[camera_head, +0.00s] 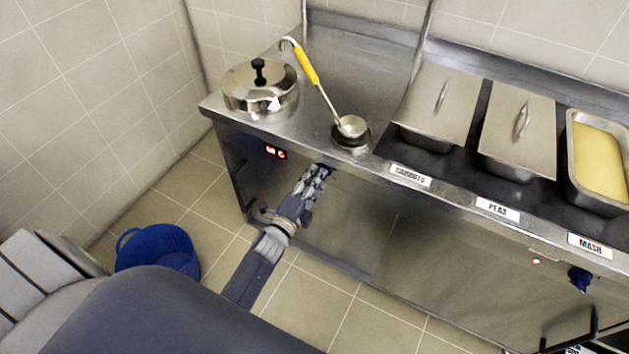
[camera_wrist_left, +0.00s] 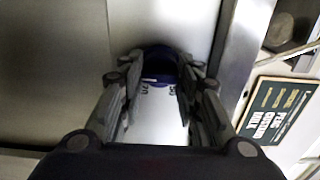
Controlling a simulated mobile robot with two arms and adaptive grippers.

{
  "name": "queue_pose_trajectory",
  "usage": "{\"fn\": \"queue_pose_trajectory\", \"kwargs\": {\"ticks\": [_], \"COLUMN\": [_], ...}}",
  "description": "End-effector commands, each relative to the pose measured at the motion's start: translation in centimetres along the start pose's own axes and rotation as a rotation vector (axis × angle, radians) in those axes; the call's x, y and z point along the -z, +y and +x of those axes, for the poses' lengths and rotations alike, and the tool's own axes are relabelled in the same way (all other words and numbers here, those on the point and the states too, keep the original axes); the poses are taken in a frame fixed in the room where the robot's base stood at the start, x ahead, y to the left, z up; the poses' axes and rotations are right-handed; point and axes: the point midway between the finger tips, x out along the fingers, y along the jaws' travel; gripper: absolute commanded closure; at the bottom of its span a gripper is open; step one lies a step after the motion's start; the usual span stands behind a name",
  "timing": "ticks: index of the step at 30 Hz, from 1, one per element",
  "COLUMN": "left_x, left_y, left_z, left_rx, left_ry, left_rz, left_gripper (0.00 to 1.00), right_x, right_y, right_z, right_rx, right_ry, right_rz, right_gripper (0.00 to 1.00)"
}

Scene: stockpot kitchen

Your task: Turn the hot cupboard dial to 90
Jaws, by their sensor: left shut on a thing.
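My left gripper (camera_head: 318,172) reaches the front panel of the steel hot cupboard (camera_head: 340,215), just under the counter edge. In the left wrist view, its two fingers (camera_wrist_left: 155,85) are shut on the sides of a dark blue dial (camera_wrist_left: 160,62). The dial's front carries a pale mark. Small dark numerals show on the panel between the fingers, too small to read surely. In the head view the gripper mostly hides this dial. A red lit display (camera_head: 275,152) sits on the panel to its left; its digits are not clear. My right gripper is not in view.
A lidded pot (camera_head: 258,95) and a yellow-handled ladle (camera_head: 306,65) are on the counter. Lidded pans and an open pan of mash (camera_head: 600,160) stand right. Another blue knob (camera_head: 580,279) is at the far right. A blue bucket (camera_head: 158,250) stands on the floor.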

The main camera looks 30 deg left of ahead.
Motion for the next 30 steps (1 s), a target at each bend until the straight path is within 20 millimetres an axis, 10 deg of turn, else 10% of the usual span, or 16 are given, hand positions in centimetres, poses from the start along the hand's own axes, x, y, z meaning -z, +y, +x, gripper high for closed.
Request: {"fn": "queue_pose_trajectory", "kwargs": {"ticks": [8,9,12,30], "left_x": [0.1,0.1,0.0,0.0], "left_y": [0.1,0.1,0.1,0.2], "left_z": [0.0,0.0,0.0,-3.6], "left_rx": [-0.001,-0.001,-0.001,-0.004], "left_ry": [0.001,0.001,0.001,0.000], "left_rz": [0.003,0.003,0.003,0.001], "left_gripper": [0.93,0.64,0.48,0.48], "right_x": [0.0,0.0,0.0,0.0], "right_y": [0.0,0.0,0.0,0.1], "right_z": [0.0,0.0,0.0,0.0], "right_rx": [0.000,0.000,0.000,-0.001], "right_ry": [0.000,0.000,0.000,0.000], "right_rz": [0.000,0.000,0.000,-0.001], "right_gripper": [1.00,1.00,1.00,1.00]}}
